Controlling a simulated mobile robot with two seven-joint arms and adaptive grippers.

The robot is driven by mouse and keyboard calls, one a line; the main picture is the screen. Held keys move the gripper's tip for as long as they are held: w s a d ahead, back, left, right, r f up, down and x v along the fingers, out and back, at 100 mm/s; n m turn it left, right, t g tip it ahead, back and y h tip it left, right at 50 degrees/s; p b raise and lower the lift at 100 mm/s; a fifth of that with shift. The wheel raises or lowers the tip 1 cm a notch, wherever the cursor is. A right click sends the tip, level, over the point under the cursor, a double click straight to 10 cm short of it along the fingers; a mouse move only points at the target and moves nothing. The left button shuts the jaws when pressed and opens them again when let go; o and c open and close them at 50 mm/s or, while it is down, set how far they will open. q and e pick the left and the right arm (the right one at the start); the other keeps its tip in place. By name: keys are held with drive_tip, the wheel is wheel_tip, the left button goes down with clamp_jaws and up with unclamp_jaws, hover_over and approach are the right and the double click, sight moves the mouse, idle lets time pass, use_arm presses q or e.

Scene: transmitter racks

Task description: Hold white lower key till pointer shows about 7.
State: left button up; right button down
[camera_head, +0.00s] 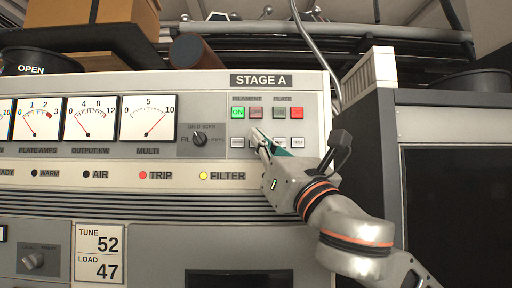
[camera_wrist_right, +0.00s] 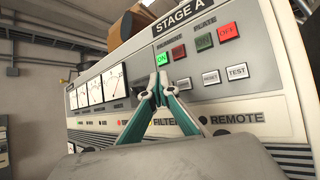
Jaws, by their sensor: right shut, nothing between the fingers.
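My right gripper (camera_head: 258,135) is shut and empty, with its fingertips at the lower row of white keys on the Stage A panel. In the right wrist view its fingertips (camera_wrist_right: 158,80) overlap the left part of that row; I cannot tell if they touch a key. The leftmost white key (camera_head: 237,142) shows, the one beside it is mostly hidden by the fingers. The reset key (camera_wrist_right: 211,77) and test key (camera_wrist_right: 237,71) are clear. The multi meter (camera_head: 148,118) has its pointer leaning right, toward the upper scale; the exact reading is too small to tell. My left gripper is out of view.
Above the white keys are a lit green ON key (camera_head: 237,113) and red key (camera_head: 297,113). A selector knob (camera_head: 199,139) stands left of the fingers. The yellow filter lamp (camera_head: 203,175) is below. A dark cabinet (camera_head: 390,150) stands to the right.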

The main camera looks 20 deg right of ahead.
drive_tip(key=shift+w+d, duration=0.2)
drive_tip(key=shift+w, duration=0.55)
drive_tip(key=shift+w+d, duration=0.25)
drive_tip(key=shift+w, duration=0.5)
drive_tip(key=shift+w+d, duration=0.2)
drive_tip(key=shift+w, duration=0.55)
drive_tip(key=shift+w, duration=0.1)
drive_tip(key=shift+w+d, duration=0.15)
drive_tip(key=shift+w, duration=0.2)
drive_tip(key=shift+w+d+p, duration=0.1)
drive_tip(key=shift+w+p, duration=0.25)
drive_tip(key=shift+p, duration=0.05)
idle(4.9)
